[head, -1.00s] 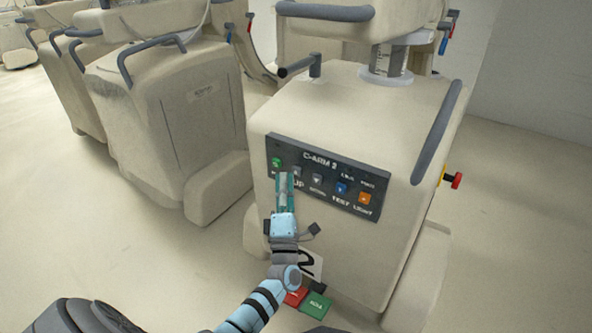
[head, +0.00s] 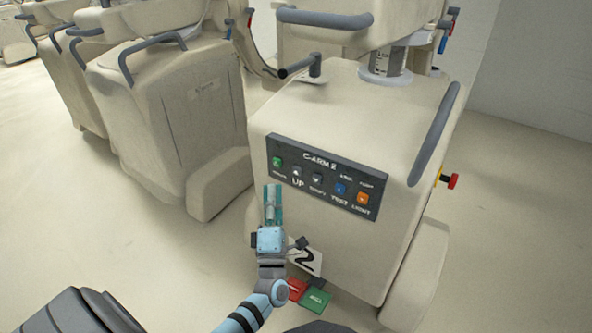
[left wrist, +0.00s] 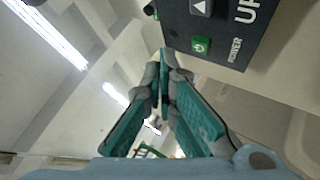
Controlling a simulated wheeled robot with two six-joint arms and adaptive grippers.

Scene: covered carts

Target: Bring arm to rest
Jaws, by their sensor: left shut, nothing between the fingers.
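My left gripper (head: 272,192) is shut and empty, held in front of the beige cart marked C-ARM 2 (head: 335,230). Its fingertips are just below and left of the dark control panel (head: 326,176), apart from it as far as I can tell. In the left wrist view the shut teal fingers (left wrist: 163,62) point up beside the panel (left wrist: 222,22), near the green power button (left wrist: 201,46). The green button also shows at the panel's left end in the head view (head: 277,161). My right gripper is not in view.
Red (head: 297,289) and green (head: 315,300) pedals lie on the floor at the cart's foot. A grey handle (head: 435,133) runs along the cart's right edge. Another beige cart (head: 170,130) stands to the left. Open floor (head: 70,220) lies at the left.

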